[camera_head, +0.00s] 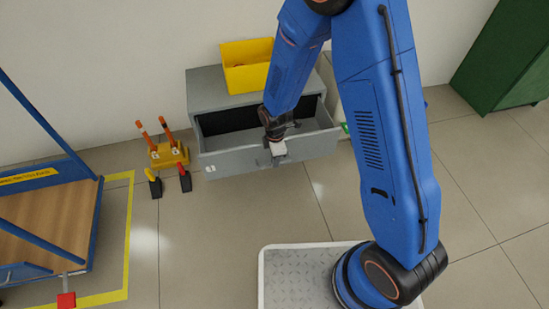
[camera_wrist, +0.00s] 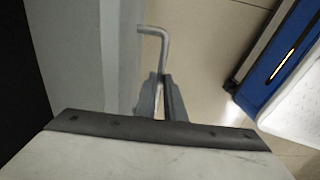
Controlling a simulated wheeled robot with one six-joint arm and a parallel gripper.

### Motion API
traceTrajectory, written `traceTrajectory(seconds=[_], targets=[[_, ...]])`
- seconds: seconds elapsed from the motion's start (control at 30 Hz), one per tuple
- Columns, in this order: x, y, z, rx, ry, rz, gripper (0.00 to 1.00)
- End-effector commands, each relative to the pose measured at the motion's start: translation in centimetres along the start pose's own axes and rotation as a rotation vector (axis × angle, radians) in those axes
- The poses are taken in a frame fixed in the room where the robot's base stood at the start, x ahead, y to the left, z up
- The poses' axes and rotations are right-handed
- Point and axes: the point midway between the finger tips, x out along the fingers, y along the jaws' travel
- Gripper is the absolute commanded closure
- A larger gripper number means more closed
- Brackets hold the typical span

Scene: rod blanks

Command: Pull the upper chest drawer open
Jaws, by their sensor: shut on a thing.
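The grey chest (camera_head: 205,88) stands against the wall. Its upper drawer (camera_head: 232,161) is out from the body, and its inside shows from above, with a dark back part. My gripper (camera_head: 277,160) is at the drawer's front face, right of its middle. In the wrist view my gripper (camera_wrist: 161,98) is shut on the drawer's bent metal handle (camera_wrist: 153,31), whose end sticks out past the fingers. The drawer front (camera_wrist: 95,60) is the grey face left of the fingers.
A yellow bin (camera_head: 247,78) sits on the chest. Left of the chest stands a yellow holder (camera_head: 168,156) with orange-handled tools, and two small upright pieces in front. A blue cart (camera_head: 75,165) is at left, a green cabinet (camera_head: 505,60) at right. Floor before the drawer is clear.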

Motion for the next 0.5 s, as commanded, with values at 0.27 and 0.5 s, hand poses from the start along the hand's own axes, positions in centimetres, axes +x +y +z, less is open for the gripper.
traceTrajectory(seconds=[0.27,0.5], targets=[[-0.04,0.06,-0.02,0.000,0.001,0.002,1.00],[-0.03,0.05,-0.01,0.000,0.000,0.001,0.72]])
